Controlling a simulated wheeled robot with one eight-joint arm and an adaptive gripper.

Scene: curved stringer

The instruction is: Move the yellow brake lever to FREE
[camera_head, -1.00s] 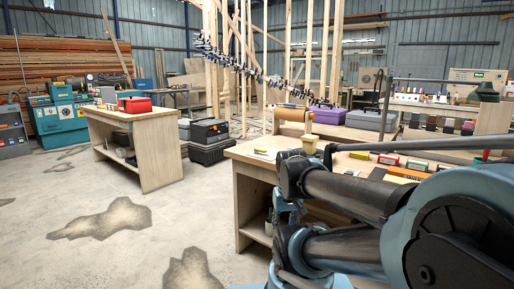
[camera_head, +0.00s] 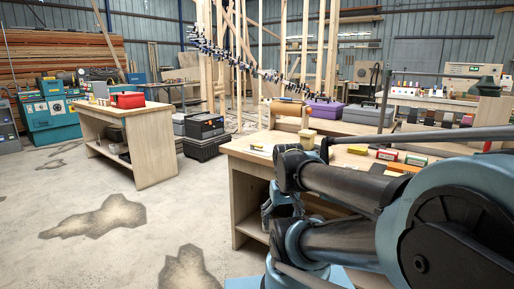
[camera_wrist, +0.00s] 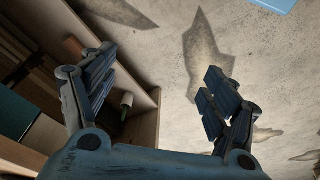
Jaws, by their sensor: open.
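I cannot make out a yellow brake lever or a FREE mark in either view. Teal machines (camera_head: 45,112) stand at the far left of the head view, too small to read their controls. My gripper (camera_wrist: 158,75) is open and empty in the wrist view, its two dark blue fingers wide apart above the concrete floor. In the head view my arm fills the lower right, and the gripper is largely hidden behind it.
Another bench (camera_head: 150,145) carries a red box (camera_head: 127,100). A black case (camera_head: 205,148) sits behind. The stained floor at left is clear.

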